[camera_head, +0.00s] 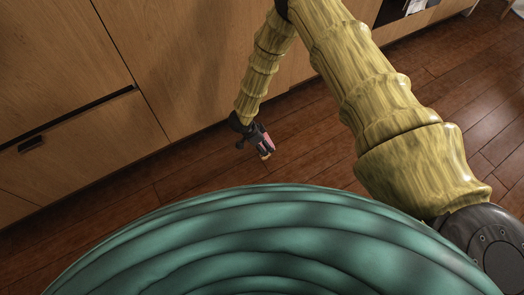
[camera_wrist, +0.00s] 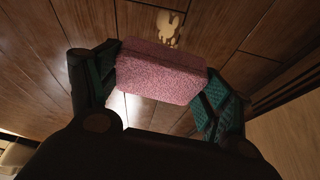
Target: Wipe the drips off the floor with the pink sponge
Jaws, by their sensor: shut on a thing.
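My gripper (camera_wrist: 158,85) is shut on the pink sponge (camera_wrist: 160,72), which spans between its two fingers. In the head view my gripper (camera_head: 262,144) is low near the floor beside the wooden cabinet fronts, and only a small pink part of the sponge (camera_head: 267,139) shows. A pale, cream-coloured spill (camera_wrist: 169,27) lies on the floor just beyond the sponge in the wrist view. In the head view a small pale spot (camera_head: 265,156) shows by the fingertips. I cannot tell whether the sponge touches the floor.
Wooden cabinet fronts (camera_head: 190,60) with dark handles rise along the floor behind my gripper. Dark reddish-brown floorboards (camera_head: 310,140) are clear to the right of it. A bright reflection lies on the floor below the sponge in the wrist view.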

